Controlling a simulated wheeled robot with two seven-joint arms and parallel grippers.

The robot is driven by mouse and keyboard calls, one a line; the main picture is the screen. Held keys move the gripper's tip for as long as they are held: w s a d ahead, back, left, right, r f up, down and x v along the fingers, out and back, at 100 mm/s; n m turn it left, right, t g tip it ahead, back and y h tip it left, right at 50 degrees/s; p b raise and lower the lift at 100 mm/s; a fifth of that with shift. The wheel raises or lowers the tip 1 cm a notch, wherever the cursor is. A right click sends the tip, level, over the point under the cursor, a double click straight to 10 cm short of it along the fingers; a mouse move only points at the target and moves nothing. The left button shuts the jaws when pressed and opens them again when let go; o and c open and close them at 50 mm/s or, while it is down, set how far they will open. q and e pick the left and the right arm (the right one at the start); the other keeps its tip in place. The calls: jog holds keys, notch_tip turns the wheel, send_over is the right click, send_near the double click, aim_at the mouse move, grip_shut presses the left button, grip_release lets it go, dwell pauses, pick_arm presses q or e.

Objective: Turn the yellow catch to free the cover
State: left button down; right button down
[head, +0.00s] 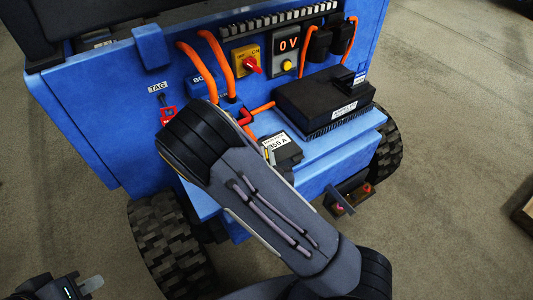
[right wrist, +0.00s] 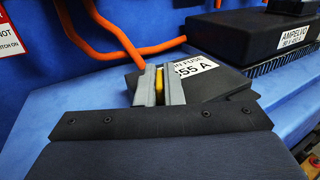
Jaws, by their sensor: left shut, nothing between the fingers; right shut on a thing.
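The black fuse cover (head: 284,150) with a white "355 A" label sits on the blue ledge; it also shows in the right wrist view (right wrist: 205,82). The yellow catch (right wrist: 159,86) stands at the cover's left side, mostly hidden by my fingers. My right gripper (right wrist: 158,88) is shut on the yellow catch, one finger on each side of it. In the head view my right arm hides most of that gripper. My left gripper (head: 90,286) is shut and empty at the bottom left, away from the vehicle.
Orange cables (head: 189,62) run down the blue panel (head: 110,110) close behind the cover. A yellow switch with a red knob (head: 251,65) and a "0 V" display (head: 288,44) are above. A red tag (head: 168,114) hangs left.

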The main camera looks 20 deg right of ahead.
jog(key=n+y+p, duration=0.1)
jog(key=y, duration=0.1)
jog(key=n+y+p, duration=0.1)
jog(key=y, duration=0.1)
jog(key=shift+d+r+n+t+p, duration=0.1)
jog(key=shift+n+t+p, duration=0.2)
jog(key=shift+p, duration=0.05)
jog(key=shift+n+y+p, duration=1.2)
jog(key=shift+y+p, duration=0.35)
jog(key=shift+y, duration=0.35)
jog(key=c, duration=1.6)
grip_release()
jog(key=shift+o, duration=0.2)
